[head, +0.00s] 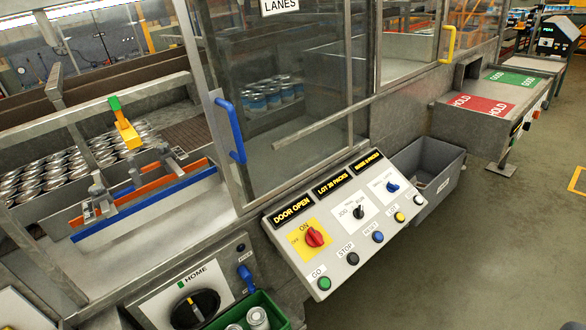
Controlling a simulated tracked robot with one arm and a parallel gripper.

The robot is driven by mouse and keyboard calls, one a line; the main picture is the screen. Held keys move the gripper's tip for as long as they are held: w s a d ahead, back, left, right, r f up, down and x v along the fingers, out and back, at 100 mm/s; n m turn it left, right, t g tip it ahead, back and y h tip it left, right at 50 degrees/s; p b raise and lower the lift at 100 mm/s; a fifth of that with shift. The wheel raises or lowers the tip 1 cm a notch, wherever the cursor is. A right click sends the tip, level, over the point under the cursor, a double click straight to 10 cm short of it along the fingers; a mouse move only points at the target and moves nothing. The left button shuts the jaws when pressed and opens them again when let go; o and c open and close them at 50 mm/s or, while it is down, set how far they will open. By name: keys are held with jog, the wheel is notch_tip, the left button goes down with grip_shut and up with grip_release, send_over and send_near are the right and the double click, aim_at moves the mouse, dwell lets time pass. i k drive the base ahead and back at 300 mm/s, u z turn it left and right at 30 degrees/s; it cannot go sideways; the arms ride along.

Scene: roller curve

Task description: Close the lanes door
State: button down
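The lanes door (300,130) is a clear panel in a grey metal frame at the upper middle, under a sign reading LANES (280,5). A blue handle (231,130) is on its left side. To the left of the door, the machine front is uncovered, showing rows of cans (45,175). A display on the control panel reads DOOR OPEN (292,208). My gripper is not in view.
The sloped control panel (340,250) with knobs and buttons juts out below the door. A green bin (285,322) with cans is at the bottom. A grey bin (440,165) and HOLD/GOOD table (470,125) stand right. Floor at right is clear.

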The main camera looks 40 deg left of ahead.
aim_at(221, 115)
jog(key=z, duration=0.4)
jog(key=i, duration=1.55)
jog(key=u, duration=0.7)
jog(key=i, duration=0.45)
jog(key=u, duration=0.35)
